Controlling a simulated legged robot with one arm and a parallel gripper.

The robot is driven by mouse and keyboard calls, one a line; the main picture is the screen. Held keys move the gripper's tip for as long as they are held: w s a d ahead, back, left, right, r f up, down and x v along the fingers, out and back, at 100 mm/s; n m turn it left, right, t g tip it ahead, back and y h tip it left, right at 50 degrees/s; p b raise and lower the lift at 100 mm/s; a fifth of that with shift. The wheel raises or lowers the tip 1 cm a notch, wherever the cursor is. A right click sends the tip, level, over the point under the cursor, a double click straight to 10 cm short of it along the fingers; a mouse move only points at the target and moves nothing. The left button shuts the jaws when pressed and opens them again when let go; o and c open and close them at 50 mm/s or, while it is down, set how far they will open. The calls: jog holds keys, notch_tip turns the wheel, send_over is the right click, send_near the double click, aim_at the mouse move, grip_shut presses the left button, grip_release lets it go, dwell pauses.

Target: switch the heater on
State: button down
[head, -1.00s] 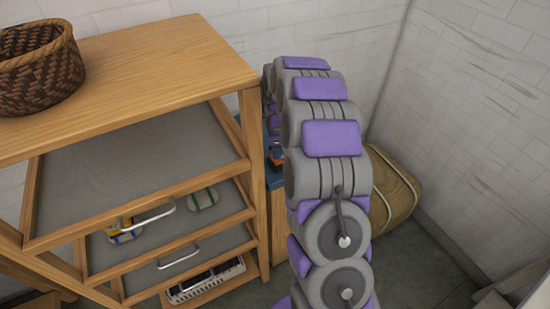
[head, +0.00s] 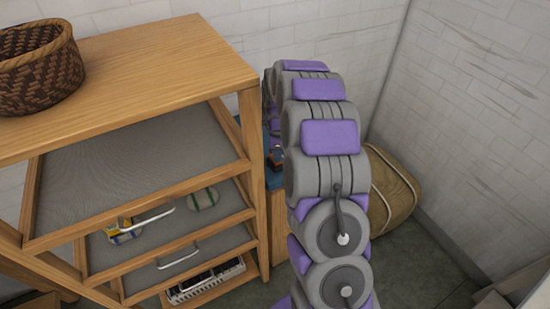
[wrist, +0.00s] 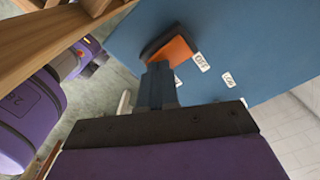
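The heater shows in the wrist view as a blue panel (wrist: 255,45) with an orange and dark switch lever (wrist: 177,50). An OFF label (wrist: 201,62) is right beside the lever, and an ON label (wrist: 229,80) is farther to the right. My gripper (wrist: 160,68) looks shut, its dark fingers together, with the tips at or very near the lever's lower edge; I cannot tell whether they touch. In the head view only a narrow blue strip of the heater (head: 273,180) shows between the wooden rack and my arm, which hides the rest.
A wooden rack (head: 160,60) with grey shelves stands at the left, close to the heater. A woven basket (head: 40,70) sits on top. Wool skeins (head: 203,198) lie on a lower shelf. A tan bundle (head: 392,195) lies by the wall at the right.

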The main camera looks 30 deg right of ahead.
jog(key=shift+f, duration=0.15)
notch_tip(320, 180, up, 7)
jog(key=p, duration=0.3)
dwell(0.7)
dwell(0.4)
